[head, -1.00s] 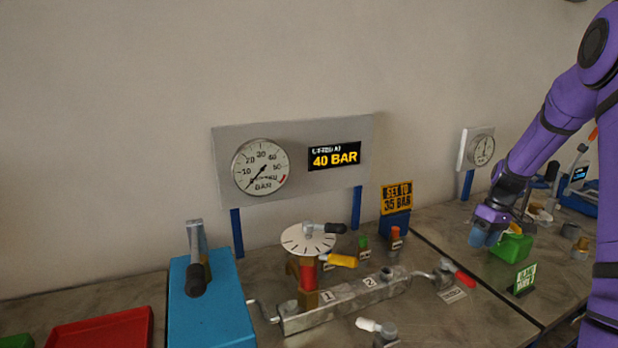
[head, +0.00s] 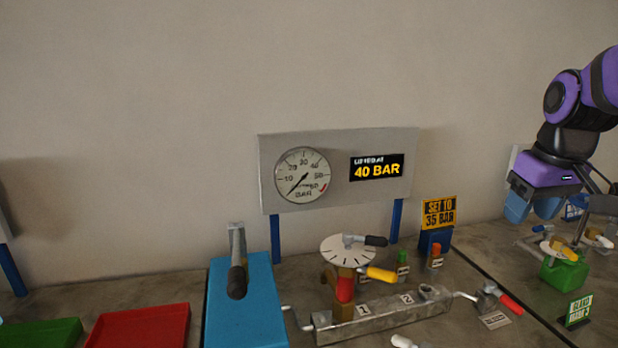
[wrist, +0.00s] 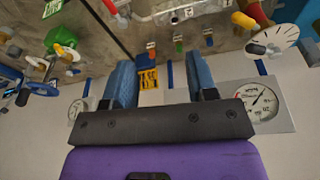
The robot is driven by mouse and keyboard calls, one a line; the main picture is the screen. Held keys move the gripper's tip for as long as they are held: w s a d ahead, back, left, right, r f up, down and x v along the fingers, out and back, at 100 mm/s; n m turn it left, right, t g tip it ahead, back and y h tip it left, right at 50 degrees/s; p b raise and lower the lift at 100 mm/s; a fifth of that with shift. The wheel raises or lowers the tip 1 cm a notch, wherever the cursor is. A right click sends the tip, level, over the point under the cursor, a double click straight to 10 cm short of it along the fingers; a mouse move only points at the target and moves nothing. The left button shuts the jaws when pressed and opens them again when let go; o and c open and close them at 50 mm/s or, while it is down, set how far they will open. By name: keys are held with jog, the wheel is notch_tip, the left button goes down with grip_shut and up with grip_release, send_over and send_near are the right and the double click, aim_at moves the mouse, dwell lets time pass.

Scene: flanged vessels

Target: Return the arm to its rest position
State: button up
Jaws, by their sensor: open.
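My gripper (head: 532,207) is at the right of the head view, in the air above the right part of the bench. Its two blue fingers point down and stand apart, with nothing between them. In the wrist view my gripper (wrist: 161,82) also shows open and empty, with bench fittings beyond the fingertips. The purple arm comes in from the upper right of the head view. A green block (head: 564,272) with a yellow-handled fitting stands below and to the right of the gripper, apart from it.
A gauge panel (head: 340,143) stands behind a numbered manifold (head: 380,317) with a white dial disc (head: 346,251). A blue box (head: 243,315), a red tray (head: 140,328) and a green tray (head: 40,333) are on the left. A sign reads "SET TO 35 BAR" (head: 439,213). The air left of the gripper is clear.

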jog(key=s+a+r+t, duration=0.1)
jog(key=s+a, duration=0.1)
jog(key=s, duration=0.5)
jog(key=s+a+r+m+t, duration=0.1)
jog(key=s+a, duration=0.2)
jog(key=s, duration=0.4)
jog(key=shift+s+a+t, duration=0.3)
jog(key=shift+a+t, duration=0.05)
jog(key=shift+t, duration=0.05)
